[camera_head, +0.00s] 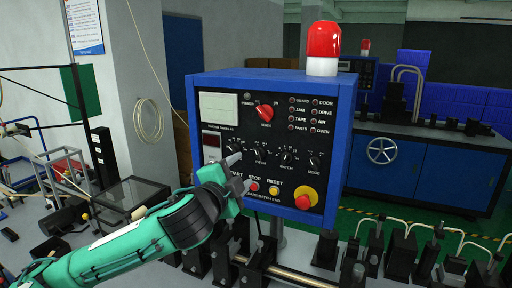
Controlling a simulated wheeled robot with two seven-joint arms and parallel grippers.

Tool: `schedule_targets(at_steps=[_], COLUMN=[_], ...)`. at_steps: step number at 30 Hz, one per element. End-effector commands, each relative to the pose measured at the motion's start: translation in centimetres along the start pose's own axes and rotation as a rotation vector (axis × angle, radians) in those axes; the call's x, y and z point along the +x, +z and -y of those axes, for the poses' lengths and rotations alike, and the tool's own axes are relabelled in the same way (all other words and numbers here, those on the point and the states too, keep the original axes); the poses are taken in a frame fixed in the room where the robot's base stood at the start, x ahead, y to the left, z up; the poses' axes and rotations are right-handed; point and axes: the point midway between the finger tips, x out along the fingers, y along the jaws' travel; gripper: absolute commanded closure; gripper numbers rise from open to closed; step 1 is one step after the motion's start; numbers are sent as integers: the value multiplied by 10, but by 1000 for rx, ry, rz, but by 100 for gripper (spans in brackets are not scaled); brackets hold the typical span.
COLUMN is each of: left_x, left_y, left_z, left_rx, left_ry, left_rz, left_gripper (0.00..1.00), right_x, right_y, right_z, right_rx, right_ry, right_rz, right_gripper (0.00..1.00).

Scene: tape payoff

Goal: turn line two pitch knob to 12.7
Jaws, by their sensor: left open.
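A blue-framed control box (342,150) with a dark panel face stands in front of me. A row of small black knobs crosses its middle: one at the left (234,149) partly behind my gripper, a second (261,150), one labelled BATCH (287,156) and one labelled MODE (314,162). The pitch label and the dial numbers are too small to read surely. My left gripper (241,171) is open in front of the panel's lower left, its upper fingertip close below the leftmost knob. I cannot tell whether it touches. My right gripper is out of view.
A larger red knob (265,112) sits higher on the panel. START and STOP (254,187), a yellow RESET button (274,191) and a red emergency button (303,202) lie below the knobs. A red beacon (323,40) tops the box. Black machine blocks (326,250) stand beneath it.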

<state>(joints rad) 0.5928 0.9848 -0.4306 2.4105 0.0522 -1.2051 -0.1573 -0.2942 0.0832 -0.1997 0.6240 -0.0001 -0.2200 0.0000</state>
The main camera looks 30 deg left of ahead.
Motion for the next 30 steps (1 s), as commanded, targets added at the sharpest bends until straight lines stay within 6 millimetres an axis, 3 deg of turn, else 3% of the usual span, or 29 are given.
schedule_targets(at_steps=[6, 13, 18, 27, 30], left_x=[48, 83, 94, 95, 95], left_y=[-1, -1, 0, 0, 0], left_z=[3, 2, 0, -1, -1], left_rx=[-1, -1, 0, 0, 0], left_ry=[0, -1, -1, -1, -1], left_rz=[1, 1, 0, 0, 0], left_gripper=[46, 46, 46, 46, 66], right_x=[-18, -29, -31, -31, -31], right_y=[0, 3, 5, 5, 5], right_z=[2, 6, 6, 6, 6], right_rx=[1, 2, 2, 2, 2], right_ry=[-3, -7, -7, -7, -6], right_rz=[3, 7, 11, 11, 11], right_gripper=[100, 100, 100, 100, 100])
